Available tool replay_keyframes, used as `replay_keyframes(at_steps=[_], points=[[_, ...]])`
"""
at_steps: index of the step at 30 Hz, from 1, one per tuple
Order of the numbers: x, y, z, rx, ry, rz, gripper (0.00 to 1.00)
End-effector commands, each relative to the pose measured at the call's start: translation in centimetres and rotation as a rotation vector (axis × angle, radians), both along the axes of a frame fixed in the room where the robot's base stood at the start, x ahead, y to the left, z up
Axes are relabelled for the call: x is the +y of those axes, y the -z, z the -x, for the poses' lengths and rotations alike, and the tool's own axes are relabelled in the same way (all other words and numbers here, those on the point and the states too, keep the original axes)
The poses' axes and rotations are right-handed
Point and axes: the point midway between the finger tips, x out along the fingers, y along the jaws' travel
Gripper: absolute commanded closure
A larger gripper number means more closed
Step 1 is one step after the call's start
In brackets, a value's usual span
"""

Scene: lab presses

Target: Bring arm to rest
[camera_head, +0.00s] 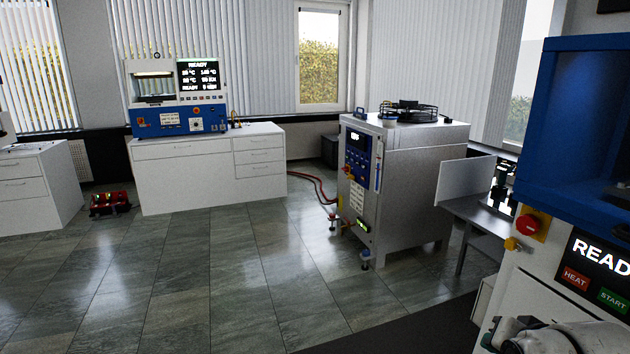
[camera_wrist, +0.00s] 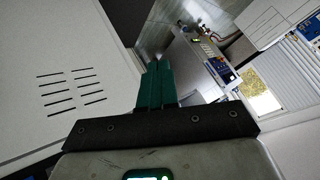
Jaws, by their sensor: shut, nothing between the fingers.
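My gripper (camera_wrist: 158,84) shows in the wrist view, its two green fingers side by side and touching, with nothing held between them. A dark mounting bar lies behind the fingers. The fingers point up in the picture, over the right edge of a white panel with dark vent slots; I cannot tell how close they are to it. In the camera_head view only a grey and black rounded part, which looks like my arm, shows at the bottom right, in front of the blue press.
A blue press (camera_head: 588,130) with a red knob and a screen stands close at the right. A grey metal cabinet unit (camera_head: 405,185) stands mid-room. White drawers (camera_head: 190,180) carry another blue machine (camera_head: 178,122). A red object (camera_head: 110,204) lies on the floor. The tiled floor centre is clear.

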Motion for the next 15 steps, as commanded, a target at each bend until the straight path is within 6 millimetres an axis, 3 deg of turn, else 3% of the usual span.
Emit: replay_keyframes(at_steps=[1,6,12,15], points=[[1.1,2.8,2.2,0.054,-0.035,0.009,1.00],[3.4,10.0,9.6,0.216,-0.153,0.068,1.00],[5.0,16.3,19.9,0.412,-0.311,0.144,1.00],[5.1,18.3,25.1,0.505,-0.389,0.182,1.00]])
